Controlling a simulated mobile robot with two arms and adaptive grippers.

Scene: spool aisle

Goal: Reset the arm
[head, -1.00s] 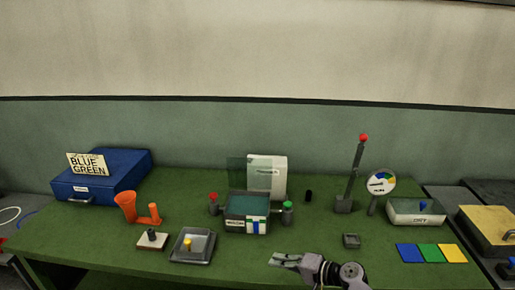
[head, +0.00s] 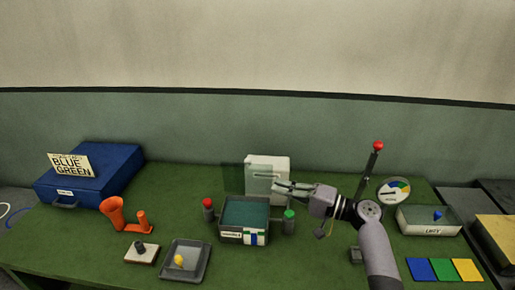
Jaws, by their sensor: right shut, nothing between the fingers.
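My right arm comes in from the bottom right. Its gripper (head: 276,187) is shut and empty, held above the table in front of the white box (head: 262,163) and pointing left. A lever with a red ball (head: 378,146) stands behind my right arm, leaning slightly right; its base is hidden by the arm. My left gripper is out of view.
On the green table (head: 310,268) stand a teal-topped box (head: 246,212) between red and green knobs, an orange funnel piece (head: 113,212), a grey tray (head: 165,272), a blue case (head: 100,180), a dial (head: 393,186), a grey-white bin (head: 430,230) and coloured cards (head: 443,270).

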